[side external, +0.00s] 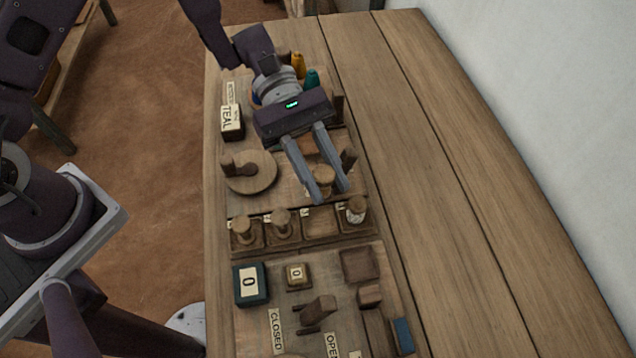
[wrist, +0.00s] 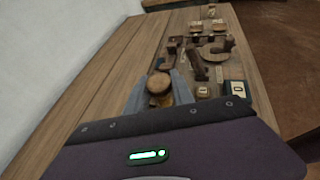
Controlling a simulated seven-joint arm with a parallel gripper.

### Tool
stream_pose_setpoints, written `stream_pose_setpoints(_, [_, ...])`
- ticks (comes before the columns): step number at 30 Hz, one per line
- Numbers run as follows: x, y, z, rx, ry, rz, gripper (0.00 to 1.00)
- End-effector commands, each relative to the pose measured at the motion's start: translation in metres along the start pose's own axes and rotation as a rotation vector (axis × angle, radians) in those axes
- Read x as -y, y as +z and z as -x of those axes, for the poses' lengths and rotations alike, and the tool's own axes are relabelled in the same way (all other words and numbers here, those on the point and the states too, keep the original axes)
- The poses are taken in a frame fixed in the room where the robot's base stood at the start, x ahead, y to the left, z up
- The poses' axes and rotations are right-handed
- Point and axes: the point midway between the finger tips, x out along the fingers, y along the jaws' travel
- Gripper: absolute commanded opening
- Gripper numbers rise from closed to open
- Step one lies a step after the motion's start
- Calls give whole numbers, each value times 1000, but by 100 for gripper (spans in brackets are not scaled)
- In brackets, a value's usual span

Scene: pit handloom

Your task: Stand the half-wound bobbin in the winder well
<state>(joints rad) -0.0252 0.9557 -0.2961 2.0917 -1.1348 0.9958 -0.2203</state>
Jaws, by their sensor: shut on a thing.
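My gripper (side external: 333,193) is shut on a brown wooden bobbin (side external: 322,178), held between its two grey fingers. In the wrist view my gripper (wrist: 160,90) shows the bobbin's round end (wrist: 158,84) between the fingers; how much thread is on it is hidden. The bobbin is on the far side of a row of square wells, close to the third well (side external: 319,222), which looks empty. Whether it touches anything is unclear. A round wooden wheel with a handle (side external: 252,175) lies to the left. I cannot tell which recess is the winder well.
Bobbins stand in the first (side external: 244,232), second (side external: 281,224) and fourth (side external: 356,211) wells. A TEAL block (side external: 231,122), yellow (side external: 298,64) and teal (side external: 312,79) pieces are beyond. A teal box marked 0 (side external: 251,285) is nearer. Bare planks (side external: 450,200) lie to the right.

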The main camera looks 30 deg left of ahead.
Motion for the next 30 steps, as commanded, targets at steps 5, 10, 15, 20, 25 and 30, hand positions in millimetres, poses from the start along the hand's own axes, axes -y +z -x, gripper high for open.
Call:
stream_pose_setpoints(5, [-36, 14, 25, -3, 299, 124, 0])
stream_pose_setpoints(10, [-67, -10, 80, -3, 677, 284, 0])
stream_pose_setpoints(15, [-69, -42, 134, -2, 955, 396, 0])
stream_pose_setpoints(20, [-66, -66, 146, -1, 1035, 433, 0])
stream_pose_setpoints(25, [-66, -100, 133, -1, 1039, 432, 0])
stream_pose_setpoints(30, [-66, -131, 120, -1, 1038, 433, 0])
